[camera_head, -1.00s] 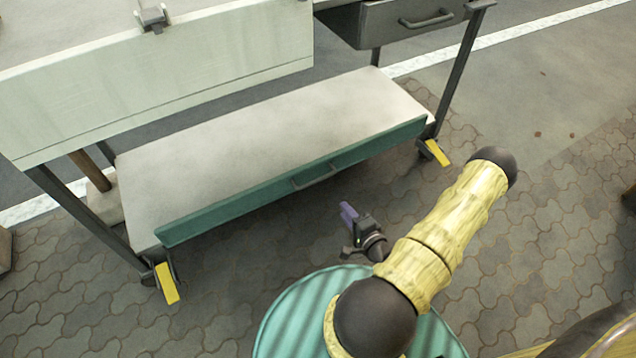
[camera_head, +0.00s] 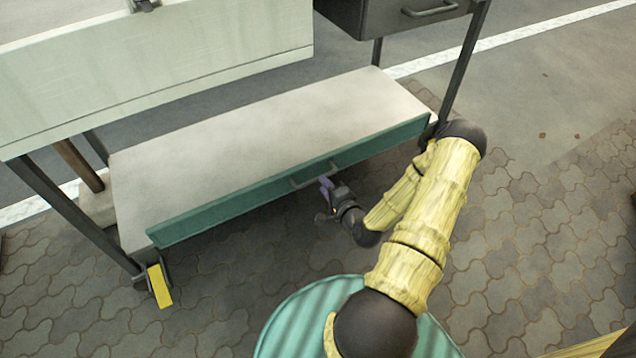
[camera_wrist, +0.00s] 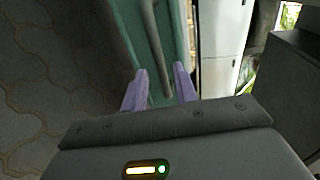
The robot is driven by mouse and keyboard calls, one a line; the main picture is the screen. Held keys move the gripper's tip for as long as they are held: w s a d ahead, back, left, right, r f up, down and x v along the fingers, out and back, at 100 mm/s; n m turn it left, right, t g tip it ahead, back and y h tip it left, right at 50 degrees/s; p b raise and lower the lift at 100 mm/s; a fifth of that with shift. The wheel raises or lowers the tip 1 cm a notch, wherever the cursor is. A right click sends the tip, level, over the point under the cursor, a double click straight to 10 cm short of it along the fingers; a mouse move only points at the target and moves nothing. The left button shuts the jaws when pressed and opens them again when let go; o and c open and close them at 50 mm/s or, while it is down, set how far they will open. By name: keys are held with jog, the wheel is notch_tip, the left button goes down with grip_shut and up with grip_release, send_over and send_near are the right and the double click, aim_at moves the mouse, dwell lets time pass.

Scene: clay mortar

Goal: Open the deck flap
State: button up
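The deck flap is a long green panel (camera_head: 230,204) along the front edge of the low grey deck (camera_head: 250,150). It stands upright, with a grey bar handle (camera_head: 318,174) near its middle. My gripper (camera_head: 325,184) is right in front of the handle in the head view. In the wrist view, the two purple fingers of my gripper (camera_wrist: 160,84) are spread apart. The handle (camera_wrist: 150,45) runs between them, with space on both sides. No finger visibly presses on it.
A pale green panel (camera_head: 160,75) hangs above the deck at the upper left. A dark drawer unit (camera_head: 395,20) is at the upper right. A dark leg with a yellow tab (camera_head: 159,285) stands at the deck's left front. The paved floor in front is clear.

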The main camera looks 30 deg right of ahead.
jog(key=b+x, duration=0.1)
jog(key=x, duration=0.4)
jog(key=shift+b, duration=0.35)
jog(key=shift+c, duration=0.4)
grip_shut()
